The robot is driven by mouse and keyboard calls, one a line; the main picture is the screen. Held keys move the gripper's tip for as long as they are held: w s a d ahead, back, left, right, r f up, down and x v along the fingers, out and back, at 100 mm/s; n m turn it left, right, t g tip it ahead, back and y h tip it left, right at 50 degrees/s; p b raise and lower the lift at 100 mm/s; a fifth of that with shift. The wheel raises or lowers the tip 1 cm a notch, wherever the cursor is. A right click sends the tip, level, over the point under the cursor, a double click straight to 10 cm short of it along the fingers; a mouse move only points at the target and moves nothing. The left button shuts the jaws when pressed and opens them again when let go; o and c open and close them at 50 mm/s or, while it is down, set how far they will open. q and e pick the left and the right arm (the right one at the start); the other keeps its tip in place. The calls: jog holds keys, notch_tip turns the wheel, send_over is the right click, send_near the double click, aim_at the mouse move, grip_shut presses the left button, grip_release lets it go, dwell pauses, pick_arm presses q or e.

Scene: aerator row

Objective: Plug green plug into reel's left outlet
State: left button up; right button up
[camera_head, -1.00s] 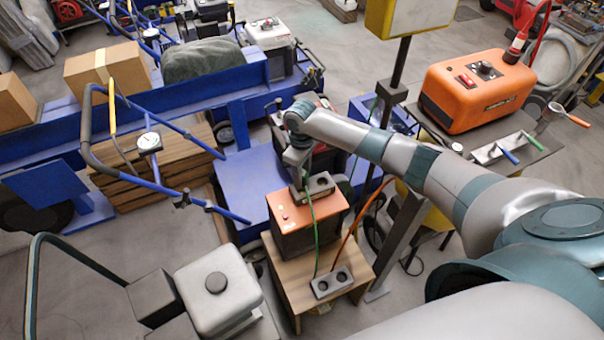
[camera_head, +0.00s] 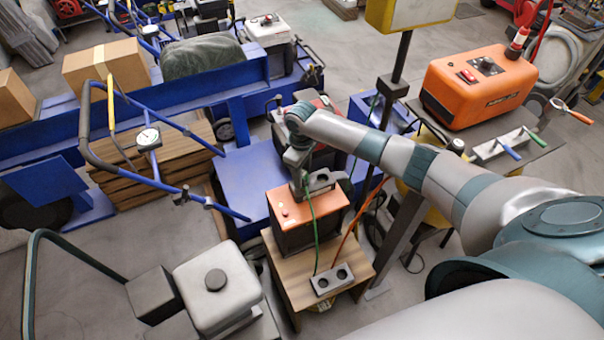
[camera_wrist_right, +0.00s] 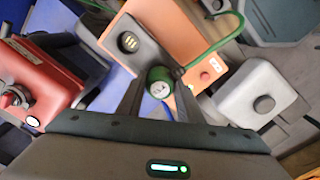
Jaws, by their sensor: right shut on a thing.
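The green plug (camera_wrist_right: 160,82) is held between the fingertips of my right gripper (camera_wrist_right: 160,90), its round face toward the wrist camera. Its green cable (camera_head: 313,225) hangs down the front of an orange-topped box (camera_head: 310,214), apparently the reel. A grey socket block (camera_head: 321,180) stands at the box's far edge. In the wrist view one socket of this block (camera_wrist_right: 128,42) shows bare; the plug and fingers cover the block's near end. My right gripper (camera_head: 301,188) is beside the block in the head view; whether the plug touches it, I cannot tell. My left gripper is not in view.
A wooden stand (camera_head: 293,283) carries the box and a second grey two-hole block (camera_head: 332,280), with an orange cable (camera_head: 347,236) beside it. A grey post (camera_head: 398,235) stands close to the right. A blue cart (camera_head: 240,182) is behind.

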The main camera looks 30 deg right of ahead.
jog(key=shift+f+b, duration=0.45)
jog(key=shift+f, duration=0.7)
jog(key=o, duration=1.2)
jog(key=shift+c, duration=0.2)
notch_tip(320, 180, up, 18)
jog(key=b, duration=0.3)
jog(key=shift+f, duration=0.25)
